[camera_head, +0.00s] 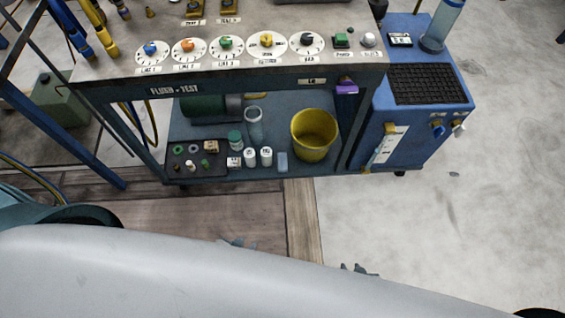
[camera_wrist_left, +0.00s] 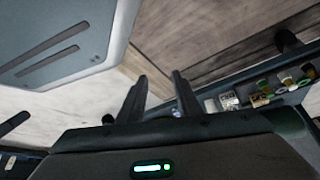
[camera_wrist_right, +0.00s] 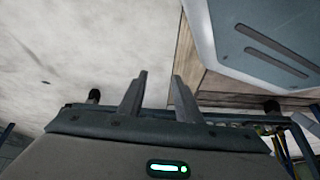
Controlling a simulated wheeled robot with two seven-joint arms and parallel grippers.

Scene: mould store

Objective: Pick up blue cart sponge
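The blue sponge (camera_head: 282,161) is a small light-blue block. It stands on the lower shelf (camera_head: 215,170) of the cart, near the front edge, between white bottles and a yellow bucket. Only the tips of my left gripper (camera_head: 238,242) show in the head view, over the floor in front of the cart. In the left wrist view its fingers (camera_wrist_left: 160,88) are apart and empty. My right gripper (camera_head: 358,268) shows its tips further right, also well short of the shelf. Its fingers (camera_wrist_right: 158,90) are apart and empty.
The yellow bucket (camera_head: 314,136) stands right of the sponge, and white bottles (camera_head: 258,157) stand left. A dark tray (camera_head: 190,168) with small parts is further left. The cart's top panel (camera_head: 270,72) with dials overhangs the shelf. A blue cabinet (camera_head: 405,110) adjoins at right.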

